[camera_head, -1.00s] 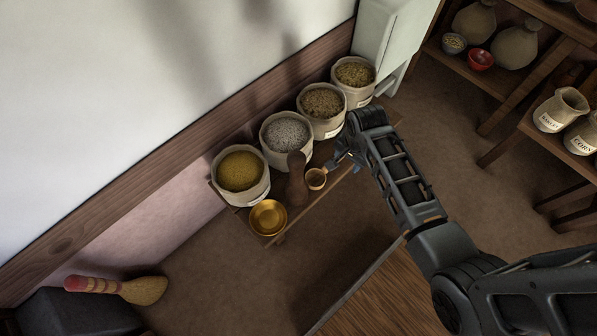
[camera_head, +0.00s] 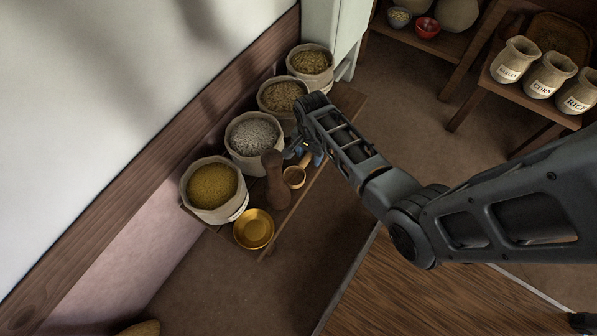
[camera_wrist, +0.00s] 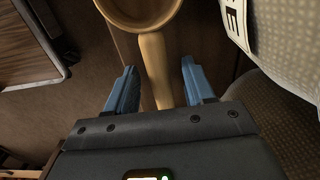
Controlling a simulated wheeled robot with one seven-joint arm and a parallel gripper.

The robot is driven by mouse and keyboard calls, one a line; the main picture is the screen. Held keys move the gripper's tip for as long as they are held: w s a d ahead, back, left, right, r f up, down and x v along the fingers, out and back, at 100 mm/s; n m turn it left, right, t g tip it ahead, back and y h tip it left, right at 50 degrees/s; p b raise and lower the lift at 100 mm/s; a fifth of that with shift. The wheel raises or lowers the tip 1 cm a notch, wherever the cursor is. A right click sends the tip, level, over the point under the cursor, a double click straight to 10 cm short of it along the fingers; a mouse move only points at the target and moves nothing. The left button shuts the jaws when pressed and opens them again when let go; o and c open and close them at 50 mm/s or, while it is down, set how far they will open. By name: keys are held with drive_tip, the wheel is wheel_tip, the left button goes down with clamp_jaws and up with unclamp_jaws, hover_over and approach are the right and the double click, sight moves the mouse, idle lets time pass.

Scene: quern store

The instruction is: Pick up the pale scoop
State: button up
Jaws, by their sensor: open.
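The pale scoop (camera_head: 294,177) lies on a low wooden bench (camera_head: 318,186), beside a dark wooden pestle-like piece (camera_head: 274,180). In the wrist view the scoop's round bowl is at the top edge and its handle (camera_wrist: 155,65) runs down between the fingers. My gripper (camera_wrist: 158,88) is open, with one blue finger on each side of the handle and a gap on both sides. In the head view my gripper (camera_head: 306,152) is at the handle side of the scoop, partly hidden by my arm.
Sacks of grain, one yellow (camera_head: 213,187) and one grey-white (camera_head: 254,136), stand in a row behind the scoop, close to my gripper. A brass bowl (camera_head: 254,229) sits at the bench's near end. Labelled sacks (camera_head: 546,74) stand on a table at the right. Open floor lies before the bench.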

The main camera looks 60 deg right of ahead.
drive_tip(key=shift+c, duration=0.3)
clamp_jaws()
idle(0.4)
